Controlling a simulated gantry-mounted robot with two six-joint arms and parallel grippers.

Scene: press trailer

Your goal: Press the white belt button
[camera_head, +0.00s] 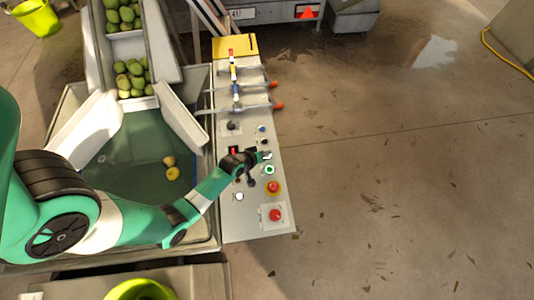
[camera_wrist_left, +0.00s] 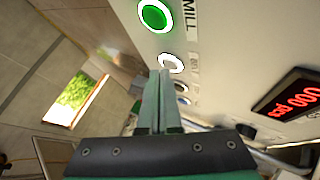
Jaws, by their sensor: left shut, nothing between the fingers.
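A white button (camera_wrist_left: 171,63) with a bright ring sits on the control panel beside the green MILL button (camera_wrist_left: 155,16); its own label is too small to read. In the head view this white button (camera_head: 267,155) is partly covered by my left gripper (camera_head: 262,157). My left gripper is shut and empty. In the left wrist view its fingertips (camera_wrist_left: 159,72) overlap the edge of the white button; I cannot tell whether they touch it. A second white button (camera_head: 239,196) lies nearer on the panel. My right gripper is not in view.
The panel (camera_head: 257,224) also carries the green button (camera_head: 270,169), red buttons (camera_head: 273,187) and (camera_head: 275,215), and a red display (camera_wrist_left: 295,98). Levers with red ends (camera_head: 278,106) stick out farther back. A fruit hopper (camera_head: 128,140) is at left.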

